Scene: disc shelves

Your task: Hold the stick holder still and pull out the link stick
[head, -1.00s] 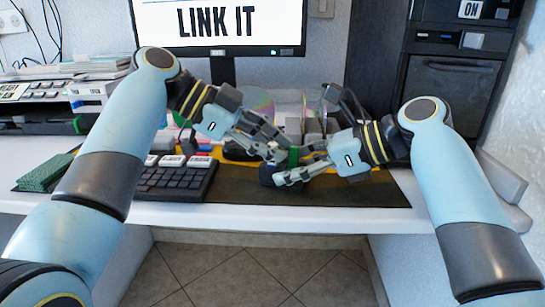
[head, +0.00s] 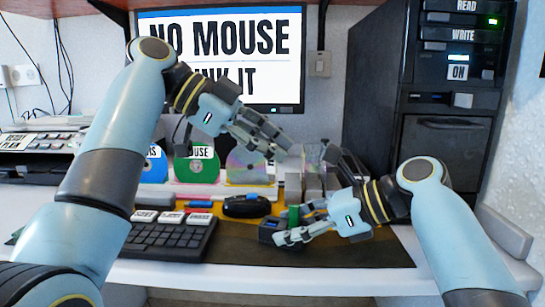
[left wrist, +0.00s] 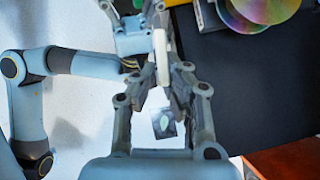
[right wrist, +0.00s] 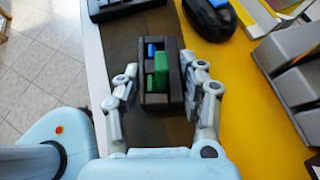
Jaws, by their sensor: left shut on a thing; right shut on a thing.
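The dark stick holder (right wrist: 175,101) sits between the fingers of my right gripper in the right wrist view, with a green stick (right wrist: 161,66) and a blue stick (right wrist: 152,50) in its slots. My right gripper (head: 290,226) is shut on the holder low over the dark mat. My left gripper (head: 282,146) is raised well above and behind the holder, apart from it. In the left wrist view a slim pale piece (left wrist: 162,58) shows between its fingertips; I take it as the link stick. In the head view the fingers hide it.
The keyboard (head: 165,238) and a black mouse (head: 246,206) lie left of the holder. Disc stands with a green disc (head: 197,165) and shiny discs (head: 246,160) line the back, below the monitor (head: 225,50). A black tower (head: 455,140) stands right.

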